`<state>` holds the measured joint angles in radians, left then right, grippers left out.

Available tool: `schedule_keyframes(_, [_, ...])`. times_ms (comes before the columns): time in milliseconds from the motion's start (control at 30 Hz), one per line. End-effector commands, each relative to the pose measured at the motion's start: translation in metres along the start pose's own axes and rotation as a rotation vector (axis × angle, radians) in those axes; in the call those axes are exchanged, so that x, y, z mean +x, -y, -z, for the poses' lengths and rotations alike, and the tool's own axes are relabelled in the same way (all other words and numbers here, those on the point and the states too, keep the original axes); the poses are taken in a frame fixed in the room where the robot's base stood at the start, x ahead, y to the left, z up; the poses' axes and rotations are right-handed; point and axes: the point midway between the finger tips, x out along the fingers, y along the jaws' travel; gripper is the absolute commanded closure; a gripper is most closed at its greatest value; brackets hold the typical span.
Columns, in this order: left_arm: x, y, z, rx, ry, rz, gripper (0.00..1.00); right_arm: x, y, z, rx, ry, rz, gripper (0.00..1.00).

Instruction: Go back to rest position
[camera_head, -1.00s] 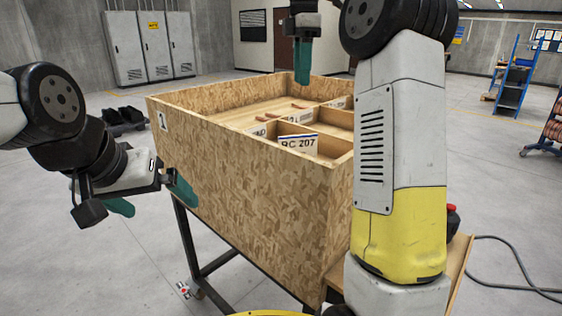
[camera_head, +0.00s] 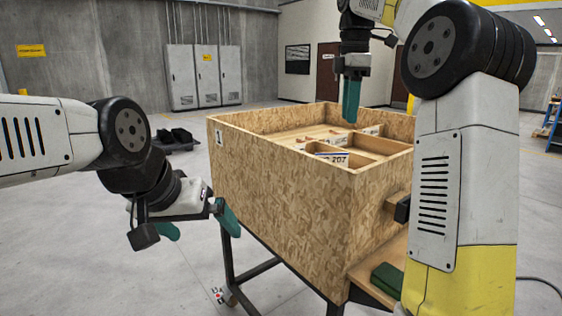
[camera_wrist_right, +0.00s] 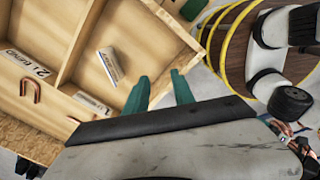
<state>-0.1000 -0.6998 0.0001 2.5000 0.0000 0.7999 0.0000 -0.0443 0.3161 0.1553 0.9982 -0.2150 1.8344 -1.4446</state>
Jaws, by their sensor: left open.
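My left gripper (camera_head: 202,232) hangs at the left side of the wooden crate (camera_head: 285,205), outside it. Its two green fingers are spread apart with nothing between them. My right gripper (camera_head: 351,100) points down over the back part of the crate in the head view. In the right wrist view its green fingers (camera_wrist_right: 160,92) stand apart and hold nothing, near the crate's wooden edge. A U-shaped copper tube (camera_wrist_right: 30,87) lies in a labelled compartment of the crate in that view.
The crate has several compartments with paper labels and stands on a dark metal frame. A green object (camera_head: 387,279) lies on the wooden shelf at its right. A yellow-rimmed reel (camera_wrist_right: 235,55) shows in the right wrist view. Grey cabinets (camera_head: 203,76) stand far back. Floor at left is open.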

Motion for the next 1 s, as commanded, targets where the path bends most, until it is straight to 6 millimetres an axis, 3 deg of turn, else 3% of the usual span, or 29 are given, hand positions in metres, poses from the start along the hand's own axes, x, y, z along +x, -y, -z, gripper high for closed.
schedule_keyframes(367, [0.000,0.000,0.000,0.000,0.000,0.000,0.00,0.002,0.029,0.003,0.192,-0.018,-0.075,0.70])
schedule_keyframes(633, [0.000,0.000,0.000,0.000,0.000,0.000,0.00,0.019,0.079,0.007,0.491,-0.088,-0.172,0.70])
schedule_keyframes(767, [0.000,0.000,0.000,0.000,0.000,0.000,0.00,0.044,0.122,0.010,0.734,-0.175,-0.233,0.70])
schedule_keyframes(1000, [0.000,0.000,0.000,0.000,0.000,0.000,0.00,0.114,0.199,0.017,1.202,-0.395,-0.285,0.70])
